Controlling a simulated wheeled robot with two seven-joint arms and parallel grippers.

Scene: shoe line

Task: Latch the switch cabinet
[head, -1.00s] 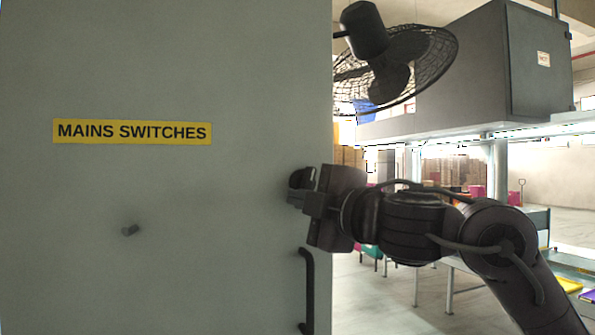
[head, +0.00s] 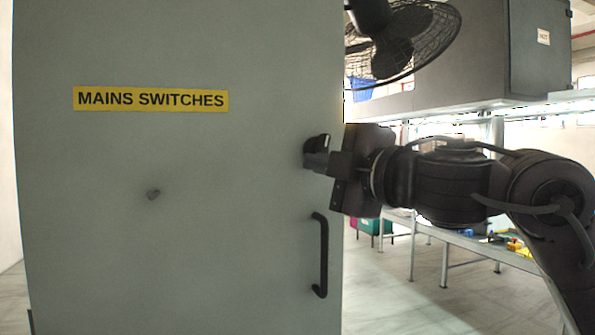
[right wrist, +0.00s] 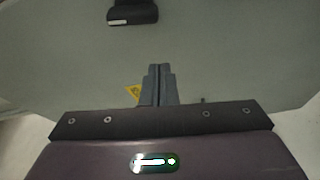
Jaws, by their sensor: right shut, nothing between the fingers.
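The grey-green switch cabinet door (head: 200,260) fills the left and middle of the head view, with a yellow MAINS SWITCHES label (head: 151,99). It looks shut or nearly shut; its seam is not visible. A dark latch knob (head: 317,142) sits near the door's right edge. It seems to be the dark block (right wrist: 133,12) at the top of the right wrist view. My right gripper (head: 314,162) is shut and empty, its fingertips at the door's face just below the knob. In the wrist view its fingers (right wrist: 159,85) appear apart from the block. My left gripper is out of view.
A caged fan (head: 400,45) and a grey box (head: 510,50) are behind right. Tables stand beyond my right arm.

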